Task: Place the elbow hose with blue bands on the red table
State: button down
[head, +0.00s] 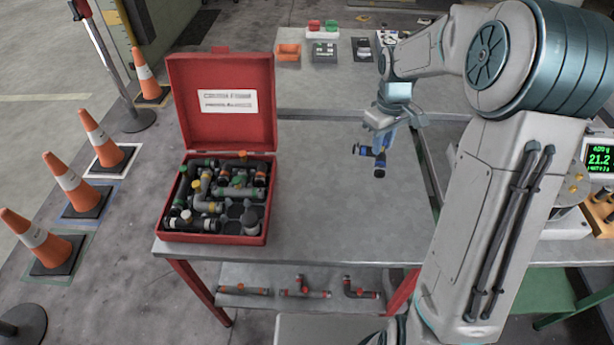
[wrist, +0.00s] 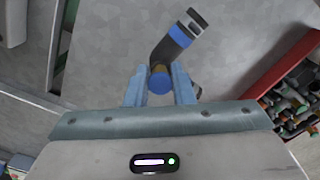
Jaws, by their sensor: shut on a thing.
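My gripper (head: 384,138) is shut on the elbow hose with blue bands (head: 379,162), a dark bent piece with blue bands near its ends. In the wrist view the elbow hose (wrist: 176,42) sticks out beyond the fingers, and my gripper (wrist: 159,85) grips it near one end. In the head view the hose hangs over the grey top of the red-legged table (head: 330,217), to the right of the red box. It appears to be above the tabletop, apart from it; the exact height is hard to tell.
An open red box (head: 262,205) full of hose fittings stands at the table's left. The tabletop right of it is clear. Several fittings (head: 304,288) lie on the lower shelf. An orange bin (head: 288,52) and other items sit at the back. Traffic cones (head: 70,182) stand left.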

jog(key=s+d+f+n+b, duration=0.1)
jog(key=s+d+n+b, duration=0.1)
jog(key=s+n, duration=0.7)
jog(key=s+d+f+n+b, duration=0.1)
jog(key=s+d+n, duration=0.1)
jog(key=s+n, duration=0.75)
jog(key=shift+n, duration=0.75)
jog(key=shift+w+a+f+p, duration=0.15)
jog(key=shift+w+a+f, duration=1.05)
jog(key=shift+w+f, duration=0.7)
jog(key=shift+w+a+f+p, duration=0.15)
jog(key=shift+w+a+f, duration=1)
jog(key=shift+w+f, duration=0.7)
jog(key=shift+w+a+f+p, duration=0.15)
jog(key=shift+w+a+f, duration=1.05)
jog(key=shift+w+f, duration=0.7)
jog(key=shift+f, duration=0.1)
jog(key=c, duration=1.3)
grip_release()
jog(key=shift+o, duration=0.2)
